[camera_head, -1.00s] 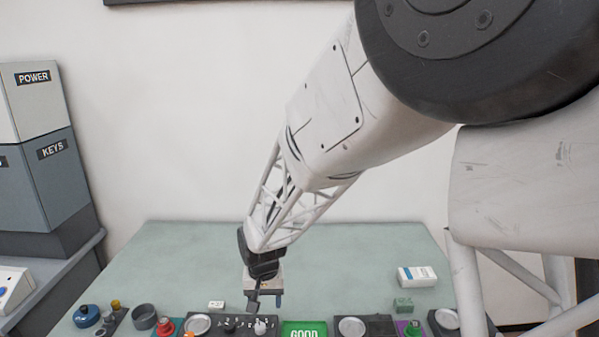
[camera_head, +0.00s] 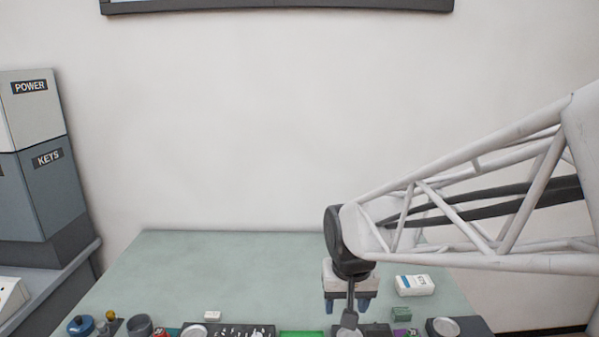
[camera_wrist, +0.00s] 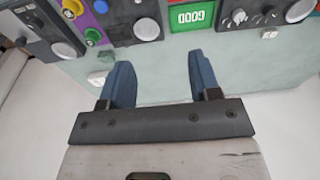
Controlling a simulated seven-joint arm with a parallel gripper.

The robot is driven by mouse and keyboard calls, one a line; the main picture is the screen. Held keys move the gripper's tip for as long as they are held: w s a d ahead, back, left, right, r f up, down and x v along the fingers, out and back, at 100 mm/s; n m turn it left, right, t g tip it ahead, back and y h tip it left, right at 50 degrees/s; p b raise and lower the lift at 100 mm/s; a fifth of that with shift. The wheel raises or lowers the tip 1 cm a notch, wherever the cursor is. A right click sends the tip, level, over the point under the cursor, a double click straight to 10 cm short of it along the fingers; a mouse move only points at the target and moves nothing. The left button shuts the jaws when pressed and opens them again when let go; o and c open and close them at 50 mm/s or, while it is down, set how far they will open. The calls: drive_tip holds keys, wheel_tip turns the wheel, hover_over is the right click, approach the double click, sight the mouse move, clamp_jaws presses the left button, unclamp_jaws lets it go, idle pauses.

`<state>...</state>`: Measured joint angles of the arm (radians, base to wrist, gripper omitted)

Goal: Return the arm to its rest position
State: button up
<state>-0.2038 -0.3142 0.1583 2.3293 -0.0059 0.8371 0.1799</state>
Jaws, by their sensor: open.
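My gripper (camera_head: 349,304) hangs above the table on the right of the middle in the head view, with its fingers pointing down. In the wrist view my gripper (camera_wrist: 165,82) has its two blue fingers spread wide apart with nothing between them. The pale green table (camera_head: 220,265) lies beneath it, and its bare surface shows between the fingers in the wrist view. My arm reaches in from the right side of the head view.
A white box (camera_head: 414,285) and a small green block (camera_head: 401,314) lie right of my gripper. POWER and KEYS cabinets (camera_head: 40,160) stand at left. The table's back left is clear.

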drive_tip(key=s+d+r, duration=0.2)
drive_tip(key=s+d, duration=0.2)
drive_tip(key=s, duration=0.3)
drive_tip(key=s+d+r+t, duration=0.1)
drive_tip(key=s+d+r, duration=0.1)
drive_tip(key=s+d, duration=0.3)
drive_tip(key=s, duration=0.3)
drive_tip(key=shift+d+m, duration=0.3)
drive_tip(key=shift+r, duration=0.1)
idle(2.2)
